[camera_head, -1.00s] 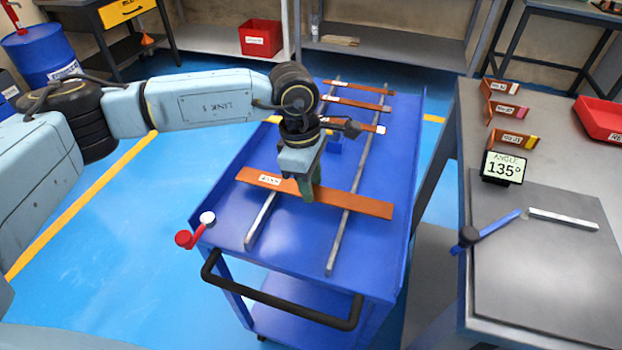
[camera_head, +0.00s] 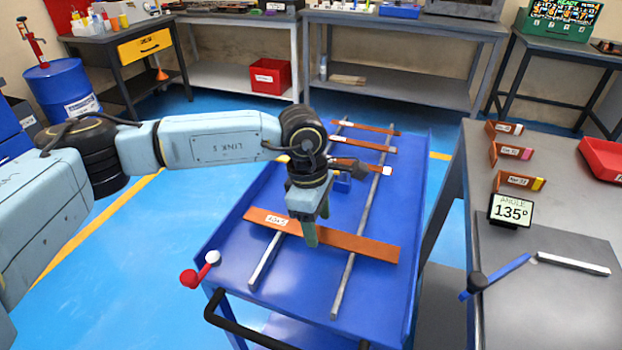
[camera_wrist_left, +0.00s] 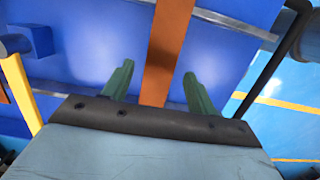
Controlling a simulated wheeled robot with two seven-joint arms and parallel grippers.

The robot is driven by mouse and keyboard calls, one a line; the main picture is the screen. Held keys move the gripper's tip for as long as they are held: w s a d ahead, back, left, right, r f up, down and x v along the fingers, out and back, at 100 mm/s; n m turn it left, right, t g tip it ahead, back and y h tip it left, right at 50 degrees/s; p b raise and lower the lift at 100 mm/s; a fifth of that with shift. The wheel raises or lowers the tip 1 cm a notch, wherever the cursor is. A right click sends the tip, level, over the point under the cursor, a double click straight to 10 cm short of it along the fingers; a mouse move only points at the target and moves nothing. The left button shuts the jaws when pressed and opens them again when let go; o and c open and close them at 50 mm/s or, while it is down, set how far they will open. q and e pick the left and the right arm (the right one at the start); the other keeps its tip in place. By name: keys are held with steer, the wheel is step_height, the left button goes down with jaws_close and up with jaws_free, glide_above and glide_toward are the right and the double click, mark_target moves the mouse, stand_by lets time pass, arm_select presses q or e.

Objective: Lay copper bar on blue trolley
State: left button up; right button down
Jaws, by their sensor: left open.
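A wide copper bar (camera_head: 350,243) with a white label lies across the two grey rails on the blue trolley (camera_head: 225,262), toward its handle end. My left gripper (camera_head: 317,222) is just above this bar, pointing down. In the left wrist view the green fingers (camera_wrist_left: 157,88) are spread apart, with the copper bar (camera_wrist_left: 168,45) passing between them and space on both sides. The gripper is open and holds nothing. My right gripper is in neither view.
Several narrower copper bars (camera_head: 362,144) lie across the rails at the trolley's far end. A red-and-white lever (camera_head: 200,270) sticks out at the trolley's near left corner. The grey bench on the right carries an angle display (camera_head: 510,210) reading 135° and a red bin (camera_head: 603,158).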

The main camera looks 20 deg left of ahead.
arm_select(q)
step_height(320, 180, up, 12)
steer(key=a+p, duration=0.1)
steer(key=shift+a+p, duration=0.4)
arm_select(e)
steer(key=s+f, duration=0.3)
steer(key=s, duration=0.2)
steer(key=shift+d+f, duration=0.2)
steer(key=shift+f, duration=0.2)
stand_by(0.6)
